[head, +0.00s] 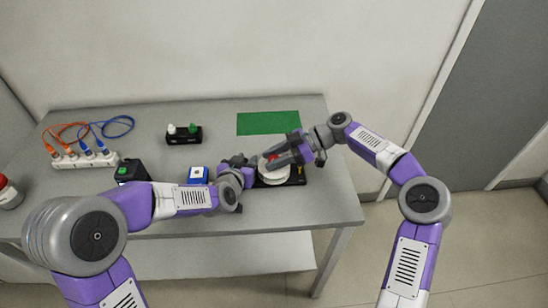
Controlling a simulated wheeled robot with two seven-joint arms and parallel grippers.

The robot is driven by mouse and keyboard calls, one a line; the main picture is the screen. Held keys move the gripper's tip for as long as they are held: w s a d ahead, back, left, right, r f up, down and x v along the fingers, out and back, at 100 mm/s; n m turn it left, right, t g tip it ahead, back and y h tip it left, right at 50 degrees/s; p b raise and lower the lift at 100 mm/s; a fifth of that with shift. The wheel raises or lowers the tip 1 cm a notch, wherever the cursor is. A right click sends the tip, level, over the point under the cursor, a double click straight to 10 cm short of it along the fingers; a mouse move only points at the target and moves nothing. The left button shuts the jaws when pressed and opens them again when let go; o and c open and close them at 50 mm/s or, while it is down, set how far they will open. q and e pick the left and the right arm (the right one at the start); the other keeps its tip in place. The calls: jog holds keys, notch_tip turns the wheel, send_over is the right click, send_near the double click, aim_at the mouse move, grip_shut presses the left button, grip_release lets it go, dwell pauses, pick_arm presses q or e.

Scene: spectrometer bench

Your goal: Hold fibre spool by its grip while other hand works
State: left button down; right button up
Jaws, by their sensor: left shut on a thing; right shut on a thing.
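The fibre spool (267,166) is a white round body on a black base (296,180), near the right end of the bench. A small red part (272,157) shows at its top. My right gripper (277,158) reaches in from the upper right over the spool, shut at the red part. My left gripper (250,168) comes in from the left, low against the spool's left side, and is shut on it. The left fingertips and the spool's grip are largely hidden by the grippers, so the exact contact cannot be made out.
A green mat (268,122) lies clear behind the spool. Left of it are a blue-and-white block (198,174), a black holder with white and green knobs (184,137), a black box (131,170), a white socket strip (85,160) with orange and blue cables, and a red-capped jar (9,196).

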jog(key=shift+m+t, duration=0.8)
jog(key=shift+t, duration=0.1)
jog(key=o, duration=1)
jog(key=shift+c, duration=0.2)
jog(key=v, duration=1.2)
jog(key=shift+f, duration=0.1)
pick_arm(q)
jog(key=c, duration=0.7)
grip_release()
